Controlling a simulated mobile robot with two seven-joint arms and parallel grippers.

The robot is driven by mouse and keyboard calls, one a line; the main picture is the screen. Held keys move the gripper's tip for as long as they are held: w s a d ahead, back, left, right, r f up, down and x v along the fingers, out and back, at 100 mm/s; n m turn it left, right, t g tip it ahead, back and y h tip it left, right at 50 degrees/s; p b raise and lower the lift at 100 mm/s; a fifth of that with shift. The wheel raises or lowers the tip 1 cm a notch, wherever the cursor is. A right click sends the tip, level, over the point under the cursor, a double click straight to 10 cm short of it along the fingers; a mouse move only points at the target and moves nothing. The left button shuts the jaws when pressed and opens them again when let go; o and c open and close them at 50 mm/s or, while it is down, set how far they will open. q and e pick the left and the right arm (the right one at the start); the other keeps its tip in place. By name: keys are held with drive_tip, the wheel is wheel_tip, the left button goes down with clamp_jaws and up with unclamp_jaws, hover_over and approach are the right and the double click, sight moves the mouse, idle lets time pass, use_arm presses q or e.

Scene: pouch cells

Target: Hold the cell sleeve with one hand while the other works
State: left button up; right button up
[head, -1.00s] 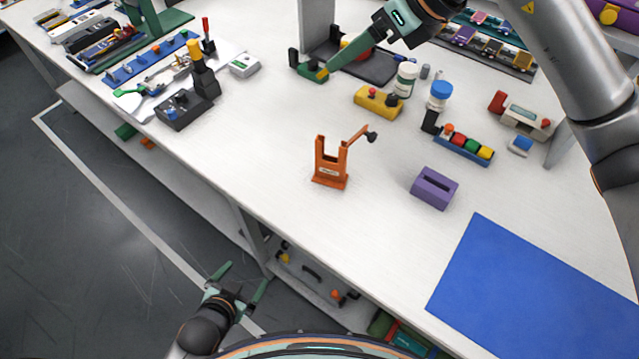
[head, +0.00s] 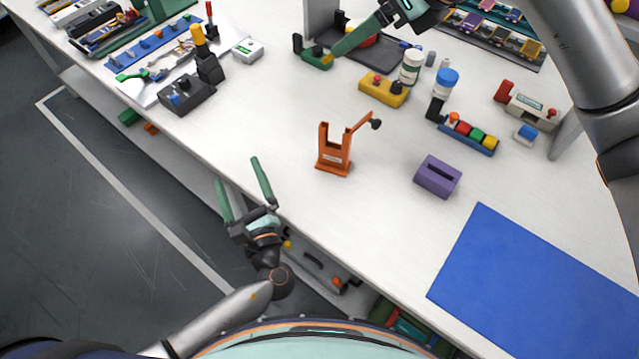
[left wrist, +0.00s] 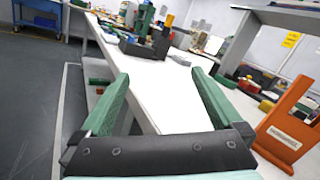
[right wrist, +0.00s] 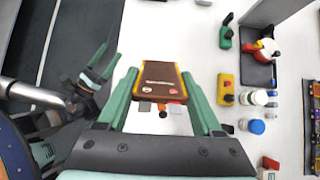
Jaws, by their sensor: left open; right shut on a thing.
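My right gripper (head: 340,48) is at the back of the table in the head view. In the right wrist view its fingers are shut on a flat brown piece with yellow edges and a small label, which looks like the cell sleeve (right wrist: 160,84). In the head view the sleeve is mostly hidden. My left gripper (head: 240,177) is open and empty at the table's front edge. It is left of an orange upright stand (head: 333,164) with a side arm and dark knob. The left wrist view also shows this stand (left wrist: 288,130) at the right.
A purple slotted block (head: 438,177) and a blue mat (head: 530,275) lie on the right. Behind are a yellow box (head: 383,91), white jars (head: 411,66) and a row of coloured blocks (head: 470,137). A dark block (head: 187,97) stands left. The table's front middle is clear.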

sight(334, 148)
use_arm(q)
drive_tip(key=d+m+h, duration=0.2)
drive_tip(key=w+d+m+t+h, duration=0.1)
drive_tip(key=d+m+h, duration=0.2)
drive_tip(key=d+m, duration=0.1)
drive_tip(key=shift+w+d+r+t+h, duration=0.1)
drive_tip(key=shift+w+d+t+h, duration=0.2)
drive_tip(key=shift+d+h, duration=0.1)
drive_tip(key=d+m+h, duration=0.2)
drive_tip(key=d, duration=0.1)
drive_tip(key=d+m+g+h, duration=0.1)
drive_tip(key=d+m+h, duration=0.2)
drive_tip(key=s+d+f+m+h, duration=0.1)
drive_tip(key=d+m+h, duration=0.1)
drive_tip(key=d+h, duration=0.1)
drive_tip(key=shift+s+m, duration=0.1)
drive_tip(key=shift+m, duration=0.2)
drive_tip(key=shift+d+g, duration=0.2)
drive_tip(key=shift+g, duration=0.1)
drive_tip(key=x, duration=1.2)
drive_tip(key=shift+s, duration=0.1)
drive_tip(key=shift+c, duration=0.2)
drive_tip(key=c, duration=1.2)
